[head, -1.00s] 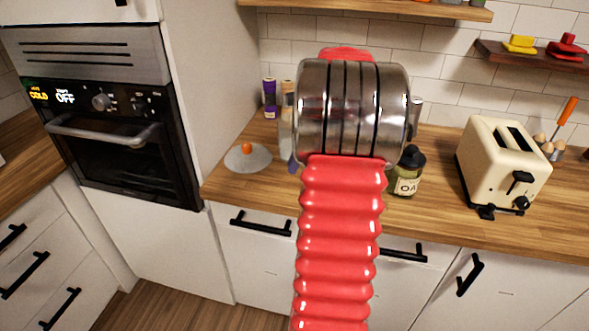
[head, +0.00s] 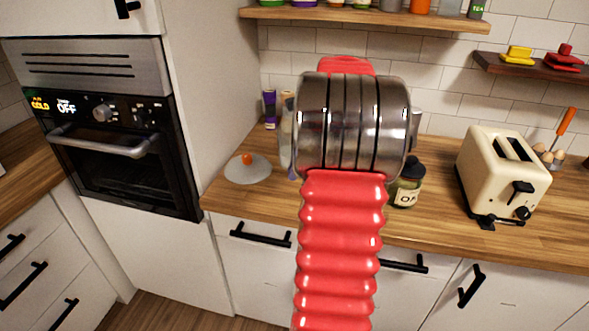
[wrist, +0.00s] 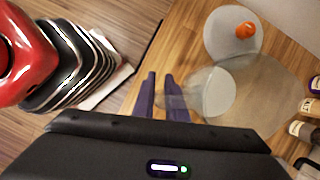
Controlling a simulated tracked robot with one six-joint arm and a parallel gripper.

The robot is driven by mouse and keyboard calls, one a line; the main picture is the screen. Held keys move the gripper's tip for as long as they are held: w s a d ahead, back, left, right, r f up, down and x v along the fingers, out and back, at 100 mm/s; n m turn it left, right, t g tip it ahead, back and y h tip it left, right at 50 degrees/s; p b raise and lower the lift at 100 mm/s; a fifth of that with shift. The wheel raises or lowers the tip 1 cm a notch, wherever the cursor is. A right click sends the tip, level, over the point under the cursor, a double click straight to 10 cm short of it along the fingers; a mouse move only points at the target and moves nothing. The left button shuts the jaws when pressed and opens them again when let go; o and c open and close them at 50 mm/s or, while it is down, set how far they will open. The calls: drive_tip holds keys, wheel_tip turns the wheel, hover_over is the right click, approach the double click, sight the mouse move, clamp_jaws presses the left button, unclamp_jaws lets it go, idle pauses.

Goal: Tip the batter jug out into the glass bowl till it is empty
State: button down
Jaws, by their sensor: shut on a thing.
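My gripper (wrist: 160,98), with purple fingers, is shut on a clear jug (wrist: 198,90) in the wrist view. The jug looks tilted, its round mouth facing right, over or beside the large glass bowl (wrist: 268,85) on the wooden counter. I cannot make out batter in the jug or the bowl. A pale round lid (wrist: 233,35) with an orange knob lies just beyond the bowl; it also shows in the head view (head: 248,172). In the head view my arm hides the gripper and most of the jug and bowl.
In the head view a dark-lidded jar (head: 407,185) stands right of my arm, and a cream toaster (head: 502,175) farther right. An oven (head: 120,150) is at left. Shelves hang above the counter.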

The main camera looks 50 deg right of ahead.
drive_tip(key=shift+r, duration=0.1)
wheel_tip(320, 180, up, 6)
drive_tip(key=shift+w+f, duration=0.1)
idle(0.8)
idle(0.5)
